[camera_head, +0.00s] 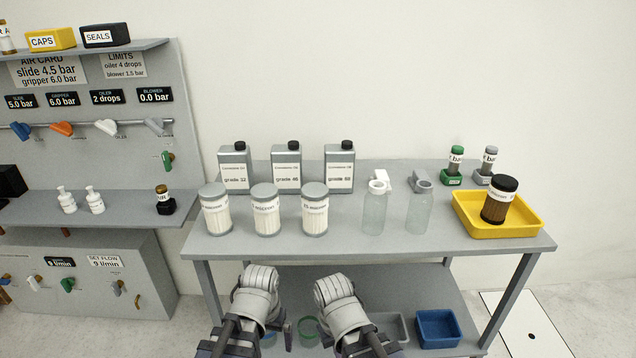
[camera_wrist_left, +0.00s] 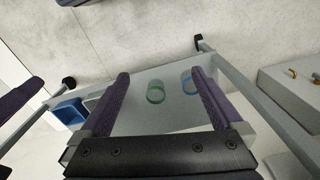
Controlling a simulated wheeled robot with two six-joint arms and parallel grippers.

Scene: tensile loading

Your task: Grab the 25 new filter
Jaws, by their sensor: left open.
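Three clear jars with grey lids and white filters inside stand at the left front of the table: a left jar (camera_head: 216,212), a middle jar (camera_head: 265,212) and a right jar (camera_head: 315,212). Their labels read "micron"; the numbers are hard to read, and the right one may say 25. My left gripper (camera_wrist_left: 160,74) is open and empty in the left wrist view, over the lower shelf area. In the head view both arms end low in front of the table, short of the jars. My right gripper (camera_head: 343,305) shows no clear fingers.
Three grey bottles (camera_head: 286,172) stand behind the jars. A yellow tray (camera_head: 535,232) at right holds a dark-capped brown filter (camera_head: 499,205). A blue bin (camera_head: 437,328) and rings lie on the lower shelf (camera_wrist_left: 140,118). A panel (camera_head: 95,120) stands left.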

